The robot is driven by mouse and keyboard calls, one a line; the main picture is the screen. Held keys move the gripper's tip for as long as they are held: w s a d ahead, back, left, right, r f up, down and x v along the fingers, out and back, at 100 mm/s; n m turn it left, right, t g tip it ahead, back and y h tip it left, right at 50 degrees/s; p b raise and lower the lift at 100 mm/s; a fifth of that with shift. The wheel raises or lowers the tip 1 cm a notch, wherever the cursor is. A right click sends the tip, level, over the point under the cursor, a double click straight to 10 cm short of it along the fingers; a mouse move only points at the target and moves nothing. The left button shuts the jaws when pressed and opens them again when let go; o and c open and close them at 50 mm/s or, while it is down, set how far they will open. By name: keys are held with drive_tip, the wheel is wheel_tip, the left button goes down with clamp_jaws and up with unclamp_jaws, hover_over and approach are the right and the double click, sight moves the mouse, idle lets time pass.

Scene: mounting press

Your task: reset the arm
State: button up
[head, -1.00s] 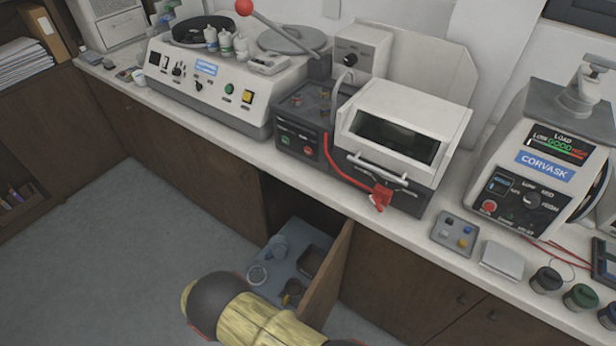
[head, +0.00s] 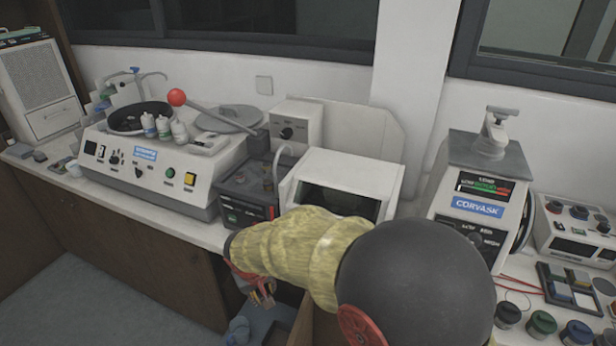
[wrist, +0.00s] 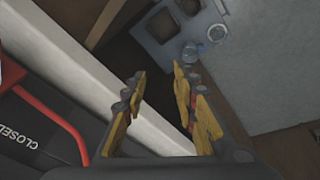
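My gripper (head: 262,290) hangs in front of the counter's front edge, low and left of my arm's padded yellow sleeve. In the wrist view my gripper (wrist: 158,88) shows its yellow-padded fingers spread apart, with nothing between them. The white-hooded press (head: 350,175) stands on the counter behind my arm, and its lower front is hidden by the arm. In the wrist view, the press's dark front (wrist: 40,140) with "CLOSED" lettering and a red bar lies close at the left of my fingers.
The open cabinet door (head: 304,322) stands below my arm. In the wrist view a grey tray (wrist: 160,48) with a clear glass vessel (wrist: 192,50) lies beyond my fingertips. A polisher (head: 150,170) stands left and a Corvask unit (head: 478,185) right. The floor at left is clear.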

drive_tip(key=s+d+r+m+t, duration=0.1)
drive_tip(key=s+d+r+m, duration=0.15)
drive_tip(key=d+r, duration=0.65)
drive_tip(key=s+d+r+m, duration=0.1)
drive_tip(key=s+d+r, duration=0.2)
drive_tip(key=d+r, duration=0.55)
drive_tip(key=s+d+r+m+t, duration=0.1)
drive_tip(key=s+d+r+m, duration=0.1)
drive_tip(key=s+d, duration=1.2)
drive_tip(key=shift+s+r+m+p, duration=0.35)
drive_tip(key=shift+s+r, duration=0.55)
drive_tip(key=shift+s, duration=0.25)
drive_tip(key=shift+a, duration=0.15)
